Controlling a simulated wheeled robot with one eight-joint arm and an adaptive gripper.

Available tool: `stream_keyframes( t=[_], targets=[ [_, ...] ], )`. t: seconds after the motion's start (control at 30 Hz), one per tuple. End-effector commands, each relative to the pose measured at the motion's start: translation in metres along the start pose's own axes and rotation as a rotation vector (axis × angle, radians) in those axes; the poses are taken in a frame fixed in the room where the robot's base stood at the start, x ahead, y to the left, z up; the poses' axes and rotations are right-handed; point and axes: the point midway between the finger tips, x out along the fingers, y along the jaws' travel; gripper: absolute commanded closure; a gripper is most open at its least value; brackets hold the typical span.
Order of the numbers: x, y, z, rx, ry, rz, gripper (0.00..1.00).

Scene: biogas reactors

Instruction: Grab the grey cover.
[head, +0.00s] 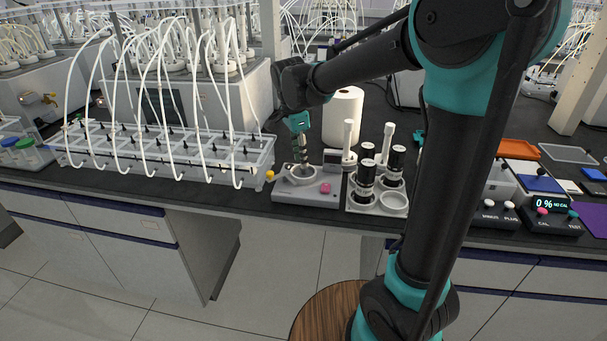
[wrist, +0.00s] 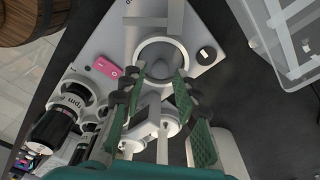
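A round grey piece, which looks like the grey cover (wrist: 163,58), sits in a pale ring on a light grey device (head: 325,192) with a pink button (wrist: 107,67). In the head view my gripper (head: 302,162) points down over this ring, and its fingertips partly hide the piece. In the wrist view my gripper (wrist: 160,92) has its green-padded fingers spread apart, with the ring just beyond the tips. Nothing is clearly held between them. I cannot tell whether a fingertip touches the piece.
Black-capped bottles (head: 365,180) stand in a white holder (head: 393,206) close right of the device. A clear rack with white tubes (head: 165,155) stands close on the left. A white paper roll (head: 342,118) stands behind. The dark bench's front edge is near.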

Motion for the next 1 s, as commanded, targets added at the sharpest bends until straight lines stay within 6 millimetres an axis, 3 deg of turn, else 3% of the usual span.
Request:
stream_keyframes(
  t=[0.23, 0.53, 0.8, 1.0],
  targets=[
    [0.032, -0.002, -0.004, 0.002, 0.0, 0.0, 0.7],
    [0.037, -0.002, -0.004, 0.001, 0.0, 0.0, 0.7],
    [0.037, -0.002, -0.004, 0.001, 0.0, 0.0, 1.0],
    [0.037, -0.002, -0.004, 0.001, 0.0, 0.0, 1.0]
  ],
)
